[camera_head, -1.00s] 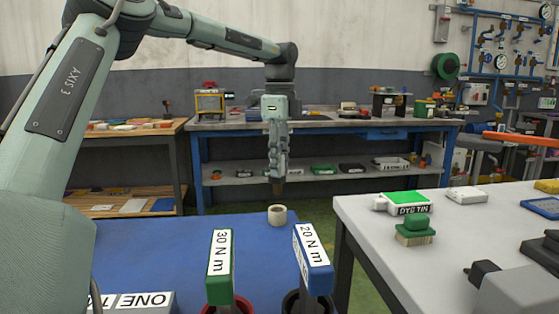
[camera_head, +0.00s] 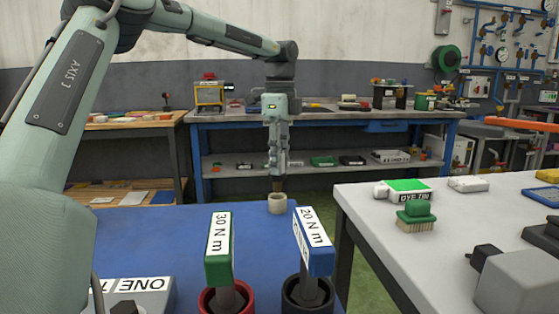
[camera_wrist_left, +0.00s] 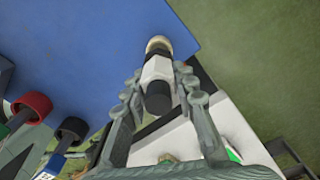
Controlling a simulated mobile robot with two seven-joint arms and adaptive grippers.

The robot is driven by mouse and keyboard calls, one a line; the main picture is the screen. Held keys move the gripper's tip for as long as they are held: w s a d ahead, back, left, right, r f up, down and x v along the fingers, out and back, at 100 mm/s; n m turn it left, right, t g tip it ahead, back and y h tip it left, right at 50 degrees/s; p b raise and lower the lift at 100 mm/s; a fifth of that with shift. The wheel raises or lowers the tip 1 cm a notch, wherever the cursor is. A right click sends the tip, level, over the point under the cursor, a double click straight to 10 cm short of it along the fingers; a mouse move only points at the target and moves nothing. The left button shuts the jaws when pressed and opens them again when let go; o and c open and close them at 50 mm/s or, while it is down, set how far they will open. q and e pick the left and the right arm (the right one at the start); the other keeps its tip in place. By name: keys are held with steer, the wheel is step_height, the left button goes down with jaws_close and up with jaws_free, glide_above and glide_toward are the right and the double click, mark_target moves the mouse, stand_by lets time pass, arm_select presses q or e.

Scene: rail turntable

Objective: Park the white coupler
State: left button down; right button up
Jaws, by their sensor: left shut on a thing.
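My left gripper (camera_head: 277,165) points straight down at the far right part of the blue table top. It is shut on a tool with a white and black body (camera_wrist_left: 157,70); in the wrist view its black end (camera_wrist_left: 158,98) sits between the fingers. Its brown lower tip (camera_head: 278,185) meets the mouth of a small cream-white cup (camera_head: 277,205). The cup's rim also shows in the wrist view (camera_wrist_left: 158,43). I cannot tell how deep the tip sits, or which of these two is the white coupler. My right gripper is not in view.
A green 30 N m tool (camera_head: 218,250) stands in a red cup (camera_head: 208,300); a blue 20 N m tool (camera_head: 315,243) stands in a black cup (camera_head: 292,298). A pale table (camera_head: 400,250) with a brush (camera_head: 416,216) lies to the right, across a gap.

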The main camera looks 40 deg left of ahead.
mark_target(279, 178)
arm_select(q)
steer(key=shift+p, duration=0.4)
stand_by(1.1)
steer(key=shift+f+b, duration=1.4)
steer(key=shift+f, duration=0.8)
steer(key=c, duration=1.1)
jaws_free()
steer(key=shift+c, duration=0.2)
step_height(279, 178, up, 12)
steer(key=shift+r, duration=0.1)
